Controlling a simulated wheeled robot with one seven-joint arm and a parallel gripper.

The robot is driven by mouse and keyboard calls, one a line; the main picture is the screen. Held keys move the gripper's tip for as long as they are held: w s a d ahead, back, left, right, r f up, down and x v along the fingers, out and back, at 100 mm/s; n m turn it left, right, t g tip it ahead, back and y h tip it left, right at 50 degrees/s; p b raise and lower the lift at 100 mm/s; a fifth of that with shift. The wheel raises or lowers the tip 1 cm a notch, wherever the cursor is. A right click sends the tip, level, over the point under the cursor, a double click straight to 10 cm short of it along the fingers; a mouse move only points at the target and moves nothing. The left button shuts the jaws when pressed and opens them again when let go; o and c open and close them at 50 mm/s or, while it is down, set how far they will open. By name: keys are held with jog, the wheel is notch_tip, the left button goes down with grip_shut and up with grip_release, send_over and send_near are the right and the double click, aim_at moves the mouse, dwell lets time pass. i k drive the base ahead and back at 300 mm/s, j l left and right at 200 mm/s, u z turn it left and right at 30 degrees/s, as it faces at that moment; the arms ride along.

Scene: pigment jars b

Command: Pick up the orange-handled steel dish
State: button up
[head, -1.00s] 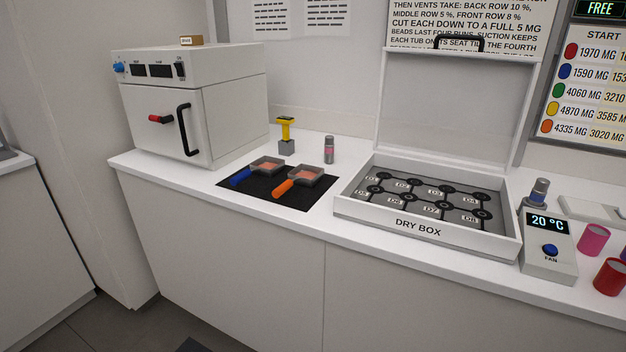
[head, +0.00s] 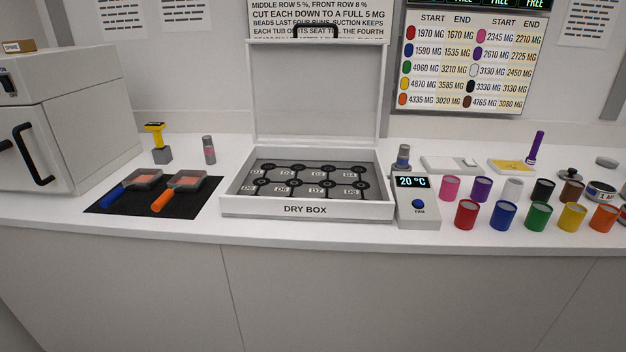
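The orange-handled steel dish (head: 187,181) sits on a black mat (head: 128,204) at the left of the counter. Its orange handle (head: 163,200) points toward the front left. The dish seems to hold something reddish-orange. A similar dish with a blue handle (head: 114,197) stands just left of it on the same mat. My gripper is not in view.
An open dry box (head: 305,208) with a raised lid stands right of the mat. A white oven (head: 70,125) is at the left, a yellow-topped tool (head: 157,143) and a small vial (head: 209,150) behind the mat.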

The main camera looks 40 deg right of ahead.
aim_at(186, 181)
jog(key=i+j+z, duration=0.4)
jog(key=i+j, duration=0.2)
jog(key=i+j+z, duration=0.35)
jog(key=i+j, duration=0.35)
jog(key=j, duration=0.1)
